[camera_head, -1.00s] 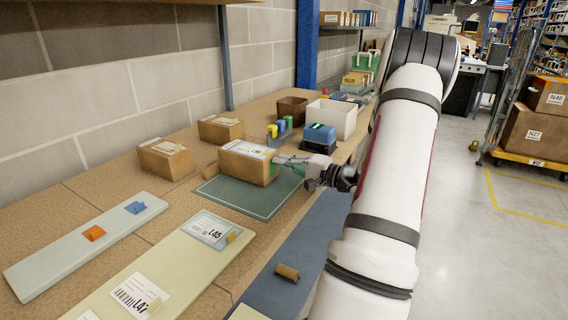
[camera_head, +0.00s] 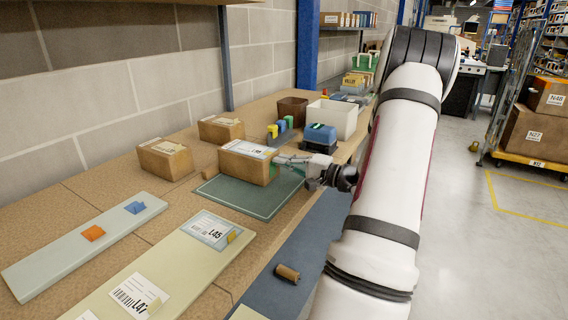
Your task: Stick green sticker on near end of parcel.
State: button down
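The brown cardboard parcel (camera_head: 241,170) with a white label on top sits on the dark green mat (camera_head: 248,201). My gripper (camera_head: 278,161) reaches in from the right, its fingers at the parcel's right end. They look to be touching or very close; the gap is too small to tell. A small patch of green (camera_head: 299,170) shows by the fingers, perhaps the green sticker, but I cannot tell whether it is held or stuck. Finger opening is too small to make out. The pale strip (camera_head: 66,255) at left carries an orange tab (camera_head: 93,233) and a blue tab (camera_head: 135,208).
Two more cartons (camera_head: 165,159) (camera_head: 221,129) stand behind the parcel. A blue-topped dark device (camera_head: 319,138), a white bin (camera_head: 332,119) and a brown bin (camera_head: 292,110) stand beyond. A yellowish board (camera_head: 180,262) with labels lies in front, and a small brown roll (camera_head: 287,273) nearby.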

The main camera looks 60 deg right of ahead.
jog(key=c, duration=1.4)
grip_release()
jog(key=shift+s+d, duration=0.15)
jog(key=shift+s, duration=1.6)
jog(key=shift+s+d, duration=0.1)
jog(key=shift+s, duration=1.65)
